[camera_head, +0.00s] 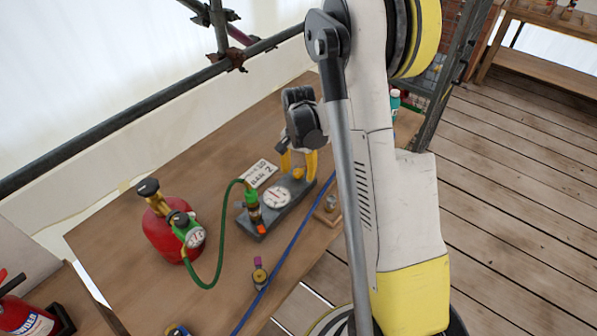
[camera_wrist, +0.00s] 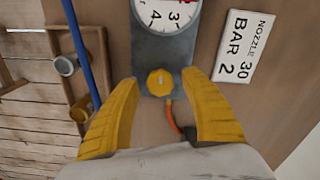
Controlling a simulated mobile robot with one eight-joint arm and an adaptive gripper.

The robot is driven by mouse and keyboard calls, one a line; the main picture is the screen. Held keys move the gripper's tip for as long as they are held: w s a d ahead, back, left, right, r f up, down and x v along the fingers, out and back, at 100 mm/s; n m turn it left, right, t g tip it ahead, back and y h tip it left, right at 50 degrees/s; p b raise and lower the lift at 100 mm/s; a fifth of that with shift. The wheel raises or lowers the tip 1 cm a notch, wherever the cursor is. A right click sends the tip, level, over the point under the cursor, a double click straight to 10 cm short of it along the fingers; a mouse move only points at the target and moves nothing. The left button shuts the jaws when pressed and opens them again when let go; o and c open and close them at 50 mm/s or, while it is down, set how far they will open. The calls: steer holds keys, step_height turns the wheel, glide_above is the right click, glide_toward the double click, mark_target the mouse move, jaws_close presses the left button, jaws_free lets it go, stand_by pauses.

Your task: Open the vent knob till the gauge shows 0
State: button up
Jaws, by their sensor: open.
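The yellow vent knob (camera_wrist: 160,82) sits on a grey base block (camera_wrist: 153,50) below the gauge in the wrist view; it also shows in the head view (camera_head: 298,174). The gauge (camera_wrist: 166,12) has a white face with 3 and 4 visible. Its upper part is cut off and its reading cannot be made out; in the head view the gauge (camera_head: 277,196) is too small to read. My gripper (camera_wrist: 163,95) is open, with one yellow finger on each side of the knob and a gap on both sides. In the head view my gripper (camera_head: 298,160) is above the block's far end.
A card (camera_wrist: 245,47) reads NOZZLE 30, BAR 2. A blue hose (camera_head: 290,250) crosses the bench (camera_head: 130,240). A green hose (camera_head: 221,250) joins a red cylinder (camera_head: 165,230) to the block. A wooden holder (camera_wrist: 68,60) stands left. An orange tube (camera_wrist: 172,117) runs by the knob.

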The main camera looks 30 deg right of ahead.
jaws_close()
steer(key=shift+n, duration=0.3)
steer(key=n+b, duration=0.1)
steer(key=n, duration=0.4)
steer(key=n+b, duration=0.1)
steer(key=n, duration=0.5)
steer(key=shift+n, duration=0.4)
jaws_free()
